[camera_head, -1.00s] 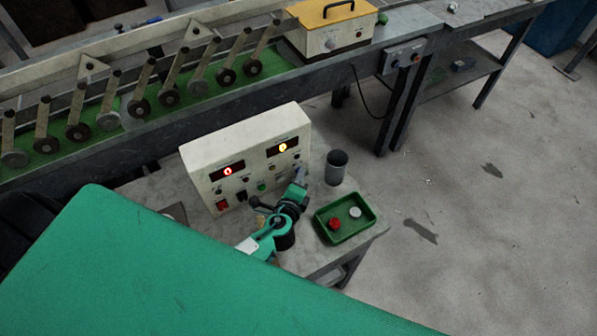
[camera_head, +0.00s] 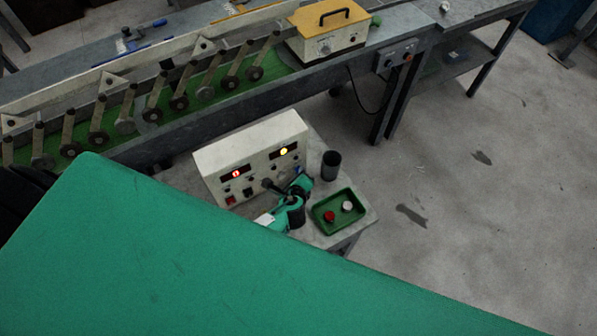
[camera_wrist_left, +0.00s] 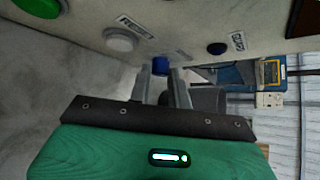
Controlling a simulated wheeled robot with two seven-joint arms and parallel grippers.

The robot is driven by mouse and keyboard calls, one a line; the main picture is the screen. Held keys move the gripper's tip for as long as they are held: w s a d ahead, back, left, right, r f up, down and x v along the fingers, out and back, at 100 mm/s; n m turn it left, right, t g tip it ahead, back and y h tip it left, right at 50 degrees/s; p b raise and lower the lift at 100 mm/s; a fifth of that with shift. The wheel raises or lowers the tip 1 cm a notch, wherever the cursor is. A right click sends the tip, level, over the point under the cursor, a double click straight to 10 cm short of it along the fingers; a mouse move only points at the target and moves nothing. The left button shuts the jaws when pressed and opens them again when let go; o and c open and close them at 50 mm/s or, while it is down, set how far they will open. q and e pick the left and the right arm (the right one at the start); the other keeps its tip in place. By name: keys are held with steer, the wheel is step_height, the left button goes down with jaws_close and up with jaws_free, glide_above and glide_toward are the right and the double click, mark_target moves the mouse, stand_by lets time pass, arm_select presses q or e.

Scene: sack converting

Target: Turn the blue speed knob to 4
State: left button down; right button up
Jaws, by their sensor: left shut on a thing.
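The cream control box (camera_head: 250,152) stands on a small table in the head view, with a red lit display (camera_head: 237,173) and a yellow lit one (camera_head: 284,152). Their digits are too small to read surely. The blue speed knob (camera_wrist_left: 160,65) shows in the left wrist view on the panel face, between the fingertips. My left gripper (camera_wrist_left: 162,73) is shut on it; in the head view the gripper (camera_head: 301,180) is at the right end of the panel and mostly hides the knob. The knob's pointer and scale cannot be read. My right gripper is out of view.
A green tray (camera_head: 325,225) with a red and a pale round piece lies right of my left gripper. A dark cup (camera_head: 331,166) stands behind the tray. A conveyor (camera_head: 190,120) with several rollers runs behind the box. Open floor lies to the right.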

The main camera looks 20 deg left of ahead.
arm_select(q)
steer(key=shift+w+a, duration=0.1)
stand_by(0.3)
steer(key=c, duration=1.3)
jaws_free()
steer(key=b+v, duration=0.3)
steer(key=v, duration=1.1)
steer(key=shift+w, duration=0.15)
